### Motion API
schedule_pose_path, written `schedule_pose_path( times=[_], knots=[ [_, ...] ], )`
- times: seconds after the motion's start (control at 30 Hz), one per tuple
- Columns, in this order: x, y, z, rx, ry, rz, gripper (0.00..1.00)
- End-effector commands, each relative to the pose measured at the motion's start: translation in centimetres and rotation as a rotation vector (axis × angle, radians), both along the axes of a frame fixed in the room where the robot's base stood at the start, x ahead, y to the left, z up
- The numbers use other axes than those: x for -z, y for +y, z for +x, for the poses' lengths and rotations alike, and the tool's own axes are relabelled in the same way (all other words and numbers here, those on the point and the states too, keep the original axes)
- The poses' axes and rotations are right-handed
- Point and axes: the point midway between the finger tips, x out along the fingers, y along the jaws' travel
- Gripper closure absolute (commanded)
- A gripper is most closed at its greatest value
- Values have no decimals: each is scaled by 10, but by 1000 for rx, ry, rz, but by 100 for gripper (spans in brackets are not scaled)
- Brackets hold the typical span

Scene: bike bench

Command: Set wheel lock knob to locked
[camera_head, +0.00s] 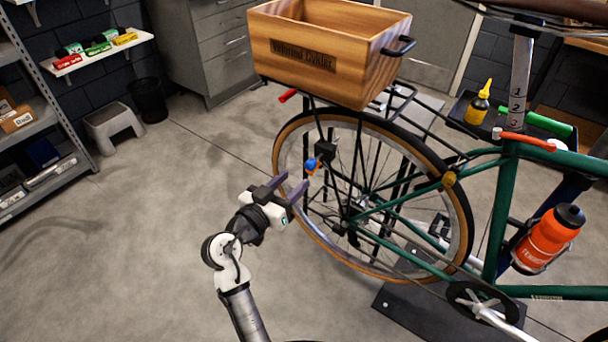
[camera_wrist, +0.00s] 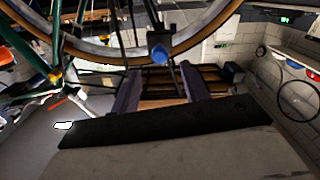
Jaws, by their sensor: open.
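A small blue knob (camera_head: 310,163) is mounted at the left side of the bicycle's rear wheel (camera_head: 287,215), with a small orange piece (camera_head: 319,167) beside it. I take it to be the wheel lock knob; no lock marking is readable. My gripper (camera_head: 292,181) is open, its two purple fingers reaching toward the knob from the lower left. In the wrist view the blue knob (camera_wrist: 159,54) shows just beyond and between the fingertips of my gripper (camera_wrist: 161,68). Nothing is between the fingers, and they appear apart from the knob.
A wooden crate (camera_head: 365,72) sits on the rear rack above the wheel. The green frame (camera_head: 492,225) holds an orange bottle (camera_head: 547,240). A dark stand base (camera_head: 412,312) lies below. A grey stool (camera_head: 113,127) and shelf stand left. Floor left of my arm is clear.

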Motion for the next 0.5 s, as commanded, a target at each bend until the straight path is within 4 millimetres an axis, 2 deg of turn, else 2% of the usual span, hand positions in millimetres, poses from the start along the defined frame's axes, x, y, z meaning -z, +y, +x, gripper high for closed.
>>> schedule_pose_path(
  times=[0.2,0.5],
  knots=[
    [2,25,-33,-2,-1,0,55],
    [0,34,-48,1,1,0,55]
  ],
)
